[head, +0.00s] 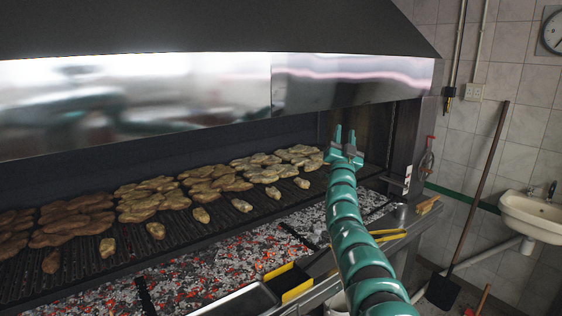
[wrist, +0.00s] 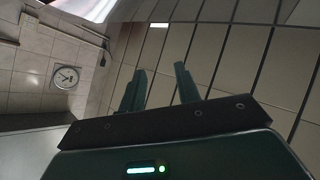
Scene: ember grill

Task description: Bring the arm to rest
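My gripper (head: 344,138) is at the end of my raised green arm in the head view. It stands in front of the right end of the grill opening, with its fingers pointing up. The two fingers are apart with nothing between them, and they also show apart in the wrist view (wrist: 160,88). The wrist view faces the tiled wall and the ceiling panels. My arm hides part of the ember bed and the grill's right side.
Meat pieces (head: 160,193) lie on the grate (head: 185,232) to the left, above glowing embers (head: 220,272). A metal tray (head: 243,301) is at the front edge. The steel hood (head: 350,85) hangs behind my gripper. A sink (head: 535,215) and shovel (head: 443,291) are at right.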

